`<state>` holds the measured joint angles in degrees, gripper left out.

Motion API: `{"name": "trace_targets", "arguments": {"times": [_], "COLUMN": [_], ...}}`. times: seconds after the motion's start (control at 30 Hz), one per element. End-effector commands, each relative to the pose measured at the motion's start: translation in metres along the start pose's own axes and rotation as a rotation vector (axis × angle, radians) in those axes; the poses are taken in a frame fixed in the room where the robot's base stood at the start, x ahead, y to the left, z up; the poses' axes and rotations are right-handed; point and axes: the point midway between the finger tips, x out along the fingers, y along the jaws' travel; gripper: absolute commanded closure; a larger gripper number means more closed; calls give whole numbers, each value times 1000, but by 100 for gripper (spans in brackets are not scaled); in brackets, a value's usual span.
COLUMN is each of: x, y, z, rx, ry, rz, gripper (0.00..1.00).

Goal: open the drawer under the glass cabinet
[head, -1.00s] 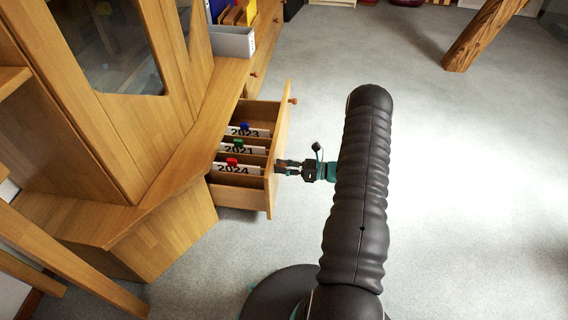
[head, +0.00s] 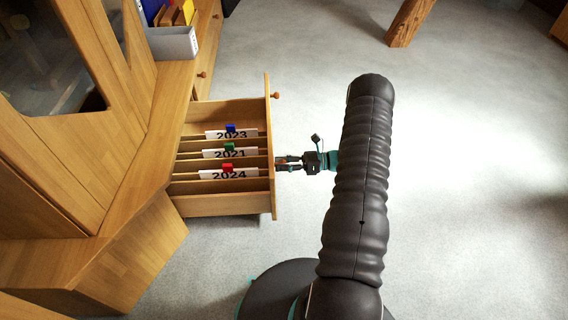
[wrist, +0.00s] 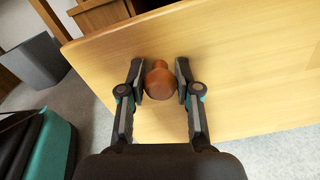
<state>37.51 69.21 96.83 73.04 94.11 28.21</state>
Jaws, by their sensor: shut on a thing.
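The drawer (head: 222,205) under the glass cabinet (head: 50,70) stands well out from the cabinet. Inside it are dividers with labels 2023, 2021 and 2024 and blue, green and red tabs. My gripper (head: 284,163) is at the outer face of the drawer front (head: 271,130). In the wrist view my gripper (wrist: 161,82) is shut on a round reddish-brown wooden knob (wrist: 160,83), one finger on each side. The drawer front (wrist: 240,70) fills much of that view. A second knob (head: 275,96) on the front is free.
A grey bin (head: 172,42) with books stands on the cabinet's low top at the back left. A wooden post (head: 408,25) rises from the floor at the top right. The grey carpet (head: 470,180) to the right is clear.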

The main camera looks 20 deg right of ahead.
Motion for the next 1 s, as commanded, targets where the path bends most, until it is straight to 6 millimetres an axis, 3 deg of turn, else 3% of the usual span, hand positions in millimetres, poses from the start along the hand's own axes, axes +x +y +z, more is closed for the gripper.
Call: {"name": "trace_targets", "arguments": {"times": [0.37,0.4,0.5,0.83,1.0], "x": [0,0,0,-3,-22], "y": [4,4,3,1,0], "z": [-2,-2,-2,-1,-1], "rx": [9,9,8,4,3], "ry": [-2,-2,-1,-1,-1], "rz": [9,9,8,2,-2], "gripper": [100,60,41,41,41]}}
